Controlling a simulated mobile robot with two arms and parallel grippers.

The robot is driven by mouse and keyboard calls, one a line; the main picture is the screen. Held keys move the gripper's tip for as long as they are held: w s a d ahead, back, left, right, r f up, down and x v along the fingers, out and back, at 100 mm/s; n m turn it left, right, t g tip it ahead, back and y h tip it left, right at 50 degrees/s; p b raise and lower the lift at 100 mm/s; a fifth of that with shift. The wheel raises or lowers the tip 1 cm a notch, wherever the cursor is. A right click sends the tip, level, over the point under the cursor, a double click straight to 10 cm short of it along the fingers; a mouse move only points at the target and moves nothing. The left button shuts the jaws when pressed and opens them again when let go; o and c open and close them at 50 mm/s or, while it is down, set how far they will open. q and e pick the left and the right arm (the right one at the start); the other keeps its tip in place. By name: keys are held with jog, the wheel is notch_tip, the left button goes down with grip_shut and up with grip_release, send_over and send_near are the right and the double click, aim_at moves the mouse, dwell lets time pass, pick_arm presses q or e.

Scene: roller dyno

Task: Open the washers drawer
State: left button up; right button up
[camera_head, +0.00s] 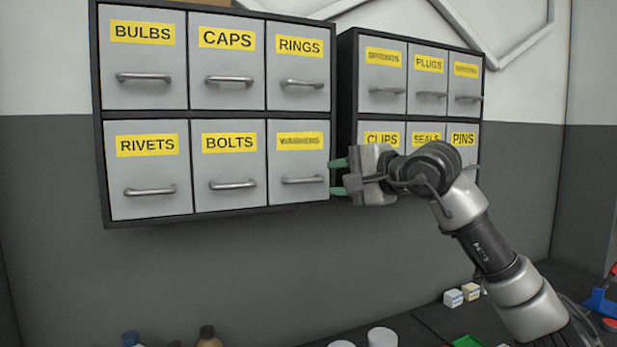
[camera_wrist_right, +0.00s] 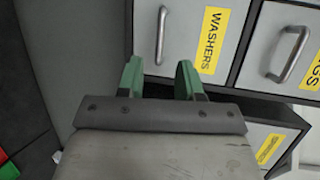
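The washers drawer (camera_head: 285,162) is the bottom right drawer of the left cabinet, with a yellow label and a grey bar handle (camera_head: 303,180). It sits flush with its neighbours, closed. My right gripper (camera_head: 338,177) is open and empty, just right of that handle, its green fingers one above the other. In the right wrist view the washers drawer (camera_wrist_right: 180,55) shows its handle (camera_wrist_right: 161,35) beyond and between the two open fingers (camera_wrist_right: 160,80). The fingers look apart from the handle. My left gripper is not in view.
The rings drawer (camera_head: 298,75) is directly above and the bolts drawer (camera_head: 229,167) to the left, both closed. A second cabinet (camera_head: 345,75) stands close on the right, partly behind my right arm. Small boxes (camera_head: 462,296), bottles (camera_head: 208,337) and white round containers (camera_head: 382,337) stand below.

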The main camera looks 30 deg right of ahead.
aim_at(308, 181)
jog(key=p+x, duration=0.2)
jog(key=x, duration=0.4)
jog(key=shift+w+a, duration=0.15)
jog(key=shift+w+a+f, duration=0.2)
jog(key=shift+w, duration=0.35)
grip_shut()
